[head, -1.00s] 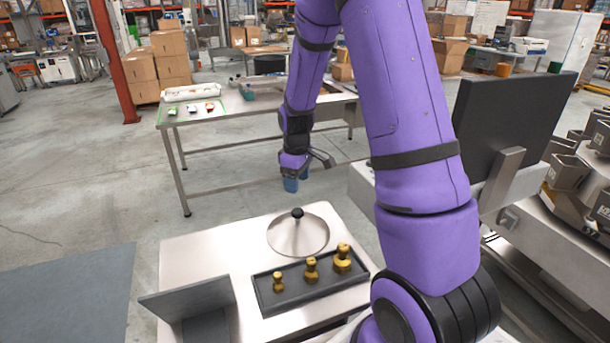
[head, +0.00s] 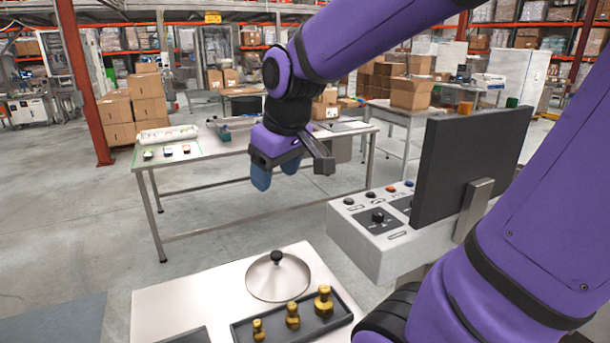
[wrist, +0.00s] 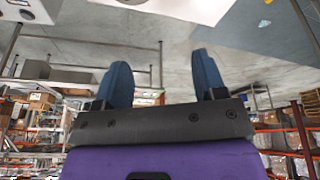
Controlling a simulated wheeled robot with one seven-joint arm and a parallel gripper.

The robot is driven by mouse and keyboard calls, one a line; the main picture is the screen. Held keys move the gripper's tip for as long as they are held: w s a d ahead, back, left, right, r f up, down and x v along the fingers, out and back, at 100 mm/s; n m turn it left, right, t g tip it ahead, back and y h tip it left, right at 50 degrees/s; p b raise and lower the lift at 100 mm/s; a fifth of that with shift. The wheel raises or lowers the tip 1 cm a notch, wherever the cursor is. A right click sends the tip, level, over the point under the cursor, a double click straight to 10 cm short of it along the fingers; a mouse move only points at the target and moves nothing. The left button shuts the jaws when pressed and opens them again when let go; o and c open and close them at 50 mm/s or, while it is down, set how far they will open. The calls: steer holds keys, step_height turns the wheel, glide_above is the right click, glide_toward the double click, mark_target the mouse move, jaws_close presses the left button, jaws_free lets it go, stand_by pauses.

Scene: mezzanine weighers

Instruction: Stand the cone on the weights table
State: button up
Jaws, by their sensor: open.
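The weights table (head: 180,298) is the low pale-topped table at the bottom of the head view. A dark tray (head: 243,333) on it holds brass weights (head: 292,316). Behind the tray sits a shallow, cone-shaped steel piece (head: 278,280) with a black knob; I cannot tell whether it is the task's cone, and no other cone shows clearly. My gripper (head: 277,172) is open, pointing down in the air beyond the weights table, before the long table. In the wrist view its two blue fingers (wrist: 162,72) are apart with nothing between them.
A control box (head: 365,245) with buttons and a dark screen (head: 470,160) stands right of the weights table. Bare floor lies between the tables.

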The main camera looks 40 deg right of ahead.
steer(key=s+a+r+m+t, duration=0.1)
steer(key=s+a+r, duration=0.1)
steer(key=s, duration=0.8)
steer(key=shift+s+a+r+m+t, duration=0.3)
steer(key=shift+r+m, duration=0.1)
steer(key=shift+r, duration=0.25)
